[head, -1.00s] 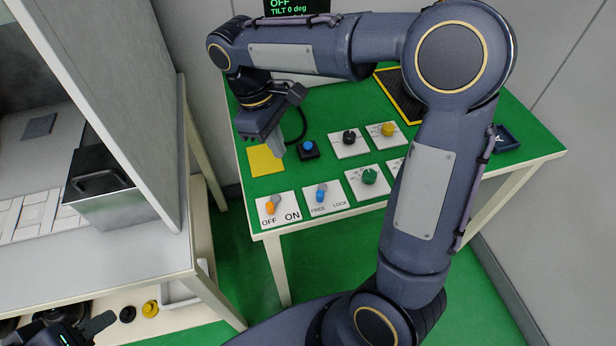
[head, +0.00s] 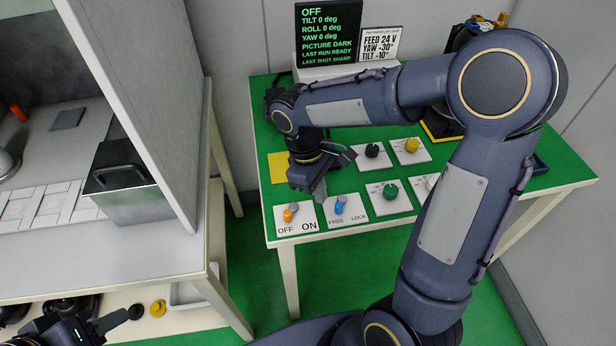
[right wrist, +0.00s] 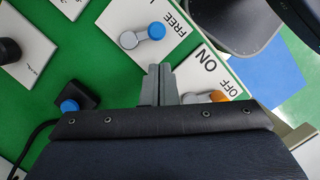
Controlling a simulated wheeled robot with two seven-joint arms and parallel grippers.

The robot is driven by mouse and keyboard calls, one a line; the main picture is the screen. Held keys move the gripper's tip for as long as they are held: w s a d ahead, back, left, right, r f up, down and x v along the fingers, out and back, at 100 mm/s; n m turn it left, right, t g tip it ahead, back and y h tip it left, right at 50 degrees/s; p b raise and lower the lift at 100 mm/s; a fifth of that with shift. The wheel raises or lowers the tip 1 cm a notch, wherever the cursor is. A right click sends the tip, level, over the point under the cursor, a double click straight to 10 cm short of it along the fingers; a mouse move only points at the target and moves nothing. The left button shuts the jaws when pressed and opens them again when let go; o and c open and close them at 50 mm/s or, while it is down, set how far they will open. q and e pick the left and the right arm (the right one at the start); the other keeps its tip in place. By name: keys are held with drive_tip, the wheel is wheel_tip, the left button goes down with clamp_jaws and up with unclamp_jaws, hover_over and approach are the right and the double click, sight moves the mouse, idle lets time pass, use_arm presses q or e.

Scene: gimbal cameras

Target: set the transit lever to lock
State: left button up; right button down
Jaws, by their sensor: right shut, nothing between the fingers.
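The transit lever (head: 339,208) has a blue end and a grey arm on a white plate marked FREE and LOCK. Its blue end lies on the FREE side. The right wrist view shows the lever (right wrist: 145,36) clearly, beside the word FREE. My right gripper (head: 321,196) is shut and empty, over the front row of plates, just left of the transit plate. In the right wrist view its fingertips (right wrist: 159,72) are near the ON/OFF plate and the transit plate's edge, apart from the blue lever. My left gripper (head: 112,321) is partly visible at the lower left, its opening unclear.
An orange-tipped lever (head: 290,213) on the OFF/ON plate is beside the transit plate. A blue button (right wrist: 69,106), a green knob (head: 390,191), a black knob (head: 372,151) and a yellow knob (head: 411,145) are nearby. A screen (head: 328,38) stands behind.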

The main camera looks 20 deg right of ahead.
sight(342, 206)
drive_tip(key=shift+s+d, duration=0.55)
drive_tip(key=shift+s, duration=0.2)
drive_tip(key=shift+s+r+n+p, duration=0.1)
drive_tip(key=shift+s+n+p, duration=0.3)
drive_tip(key=shift+n, duration=0.7)
drive_tip(key=shift+s+d+n+t+h, duration=0.1)
drive_tip(key=shift+s+n+t+h, duration=0.15)
drive_tip(key=shift+n, duration=0.25)
drive_tip(key=n, duration=0.1)
drive_tip(key=n+p, duration=0.1)
drive_tip(key=shift+s+d+n+t+h, duration=0.2)
drive_tip(key=shift+s+n+t+h, duration=0.05)
drive_tip(key=shift+s+n, duration=0.1)
drive_tip(key=n+p, duration=0.1)
drive_tip(key=n, duration=0.1)
drive_tip(key=s+d+n+t+p, duration=0.1)
drive_tip(key=n, duration=0.2)
drive_tip(key=shift+s+d, duration=0.15)
